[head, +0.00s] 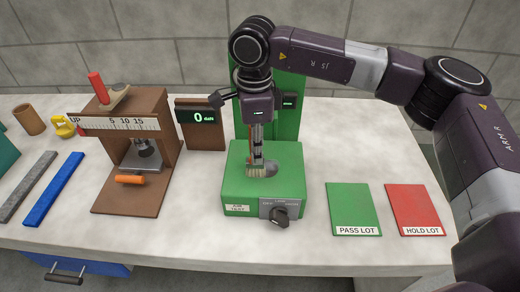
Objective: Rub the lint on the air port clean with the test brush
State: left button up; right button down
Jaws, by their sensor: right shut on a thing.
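My right gripper (257,158) points straight down over the top of the green tester (235,187). It is shut on a small slim thing, probably the test brush, which the fingers mostly hide. Its lower end is at or just above a small grey rounded patch (270,169) on the tester's top. This patch seems to be the lint at the air port; the port itself is hidden under it and the gripper. I cannot tell whether the brush touches it. My left gripper is not in view.
The tester has a black knob (281,213) in front and a tall green back panel (289,125). A brown stand with a scale (128,195) and a display reading 0 (203,135) are left. The green PASS LOT (352,205) and red HOLD LOT (413,205) mats lie right, empty.

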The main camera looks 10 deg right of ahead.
jog(key=shift+s+d+r, duration=0.1)
jog(key=shift+s+d, duration=0.05)
jog(key=shift+d, duration=0.45)
jog(key=shift+s+d, duration=0.1)
jog(key=shift+d, duration=0.45)
jog(key=shift+w+a+b, duration=0.2)
jog(key=shift+a, duration=0.4)
jog(key=shift+w+a+b, duration=0.15)
jog(key=shift+a, duration=0.45)
jog(key=shift+s+d+b, duration=0.2)
jog(key=shift+d, duration=0.4)
jog(key=shift+s+d+b, duration=0.2)
jog(key=shift+d, duration=0.4)
jog(key=shift+w+a, duration=0.2)
jog(key=shift+a, duration=0.4)
jog(key=shift+w+a, duration=0.15)
jog(key=shift+a, duration=0.45)
jog(key=shift+s+d, duration=0.15)
jog(key=shift+d, duration=0.5)
jog(key=shift+a, duration=0.1)
jog(key=shift+r+p, duration=1.15)
jog(key=shift+r, duration=1.35)
